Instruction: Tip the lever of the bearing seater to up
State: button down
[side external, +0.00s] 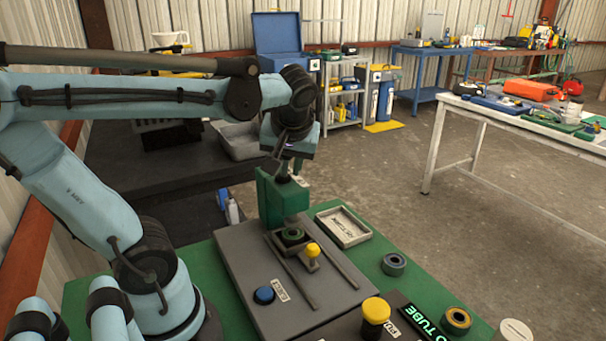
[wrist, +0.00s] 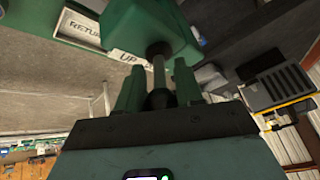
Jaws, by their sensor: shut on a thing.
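The bearing seater (side external: 272,200) is a green press head on a grey base plate, left of centre in the side view. Its green housing (wrist: 150,22) fills the top of the wrist view. The lever (wrist: 158,72) is a thin grey rod with a dark ball knob, coming out of a dark round socket. My gripper (wrist: 157,88) is shut on the lever near its knob, one green finger on each side. In the side view my gripper (side external: 297,170) is at the top of the press and hides most of the lever. An "UP" label (wrist: 128,57) is beside the socket.
A shallow tray (side external: 342,240) lies behind the base plate (side external: 240,262). A yellow knob (side external: 313,250), a blue button (side external: 264,295), a grey ring (side external: 394,264) and a yellow button (side external: 376,312) stand around. Open floor lies beyond, before the white table (side external: 478,112).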

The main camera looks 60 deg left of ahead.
jog(key=shift+d, duration=0.15)
dwell(0.4)
jog(key=c, duration=0.8)
grip_release()
jog(key=shift+c, duration=0.2)
jog(key=v, duration=1.2)
jog(key=shift+d, duration=0.2)
jog(key=shift+f, duration=0.25)
jog(key=w+d+f+m+t+h, duration=0.1)
jog(key=d+f+m+t+h, duration=0.1)
jog(key=f+m, duration=0.3)
jog(key=w+d+f+m+t+h, duration=0.2)
jog(key=f+m, duration=0.4)
jog(key=f, duration=0.4)
jog(key=shift+d+f+t+h, duration=0.2)
jog(key=shift+d+t+h, duration=0.65)
jog(key=shift+h, duration=0.15)
